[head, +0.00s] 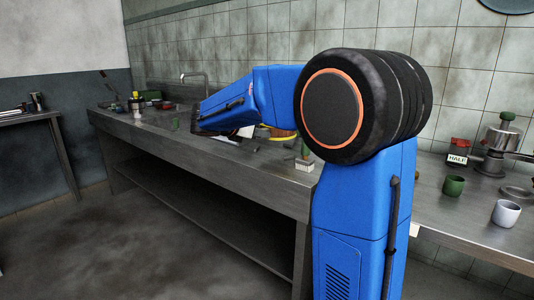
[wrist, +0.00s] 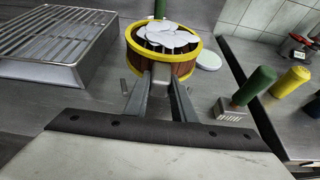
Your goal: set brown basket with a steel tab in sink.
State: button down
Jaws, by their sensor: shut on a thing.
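The brown basket (wrist: 184,70) has a yellow rim, and pale round pieces lie inside it. Its steel tab (wrist: 161,74) faces me in the wrist view. My gripper (wrist: 160,88) is shut on that tab, with a finger on each side. Whether the basket is lifted or rests on the counter I cannot tell. In the head view the basket (head: 283,132) shows partly behind my blue arm, and my gripper is mostly hidden there. A tap (head: 196,77) stands by the back wall at the far left; the sink basin is not clearly visible.
A wire rack on a steel tray (wrist: 55,40) stands left of the basket. A white disc (wrist: 208,60) lies at its right. Green-handled (wrist: 255,85) and yellow-handled (wrist: 292,82) tools are further right. Bottles (head: 136,104) and small items crowd the counter's far left.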

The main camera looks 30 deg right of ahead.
aim_at(260, 161)
jog(key=shift+f, duration=3.5)
jog(key=shift+f, duration=0.2)
jog(key=c, duration=1.5)
grip_release()
jog(key=v, duration=1.7)
jog(key=shift+s+a+f, duration=0.2)
jog(key=shift+a, duration=0.05)
